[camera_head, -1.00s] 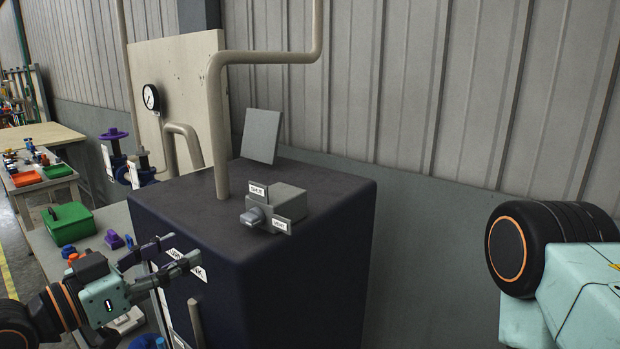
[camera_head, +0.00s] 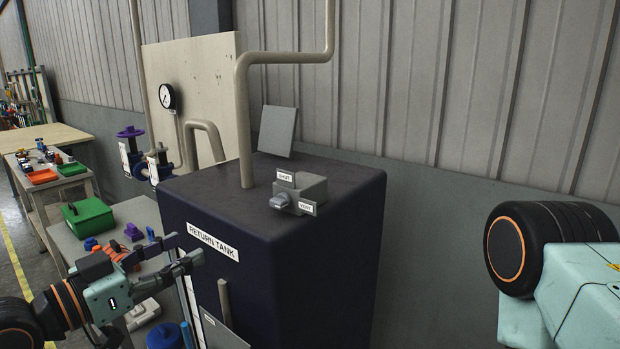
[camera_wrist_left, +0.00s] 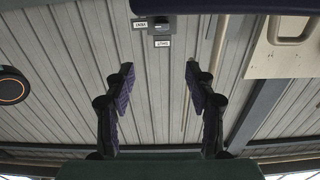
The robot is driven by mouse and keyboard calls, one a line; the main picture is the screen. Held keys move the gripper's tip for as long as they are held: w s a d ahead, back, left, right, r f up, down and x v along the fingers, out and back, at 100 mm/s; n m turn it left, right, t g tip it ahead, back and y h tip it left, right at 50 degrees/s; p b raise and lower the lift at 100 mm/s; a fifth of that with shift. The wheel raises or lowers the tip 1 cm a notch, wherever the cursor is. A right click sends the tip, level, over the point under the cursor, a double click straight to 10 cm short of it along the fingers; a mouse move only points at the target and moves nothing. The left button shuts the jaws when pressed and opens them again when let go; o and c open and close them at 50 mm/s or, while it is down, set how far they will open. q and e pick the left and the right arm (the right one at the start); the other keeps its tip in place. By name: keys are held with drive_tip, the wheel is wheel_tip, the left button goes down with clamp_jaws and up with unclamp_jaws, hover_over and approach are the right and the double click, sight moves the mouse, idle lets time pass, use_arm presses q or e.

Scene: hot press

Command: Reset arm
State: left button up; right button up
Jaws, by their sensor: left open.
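My left gripper (camera_head: 172,252) is at the lower left of the head view, with its fingers spread and nothing between them. In the left wrist view the two fingers (camera_wrist_left: 160,85) stand wide apart, with purple pads and only the wall behind them. The dark return tank (camera_head: 290,245) stands just right of the gripper. In the head view the fingers overlap the near left part of the tank; I cannot tell whether they touch it. My right arm shows at the right edge, but its gripper is not in view.
A small grey switch box (camera_head: 304,190) with labels sits on the tank, beside a beige pipe (camera_head: 244,120). A green box (camera_head: 88,217) and small coloured parts lie on the left table. A pressure gauge (camera_head: 167,96) and purple-blue valves stand behind. The corrugated wall closes the back.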

use_arm(q)
drive_tip(key=s+a+f+n+g+y+b, duration=0.1)
drive_tip(key=s+f+n+g+y+b, duration=0.15)
drive_tip(key=f, duration=0.55)
drive_tip(key=s+a+f+n+g+y+b, duration=0.15)
drive_tip(key=f+n, duration=0.25)
drive_tip(key=f, duration=0.5)
drive_tip(key=s+f+n+g+y+b, duration=0.1)
drive_tip(key=s+f+n+y, duration=0.15)
drive_tip(key=f, duration=0.55)
drive_tip(key=s+f+g+y+b, duration=0.4)
drive_tip(key=s+f+g+b, duration=0.5)
drive_tip(key=s+f, duration=1.7)
drive_tip(key=shift+a+f+m+b, duration=0.15)
drive_tip(key=shift+f+m+b, duration=0.25)
drive_tip(key=shift+f, duration=0.25)
use_arm(e)
wheel_tip(320, 180, down, 15)
drive_tip(key=shift+a+r, duration=0.2)
drive_tip(key=shift+a, duration=0.05)
use_arm(q)
drive_tip(key=shift+a+y, duration=0.1)
drive_tip(key=shift+y, duration=0.15)
drive_tip(key=shift+c, duration=0.3)
use_arm(e)
drive_tip(key=shift+s, duration=0.15)
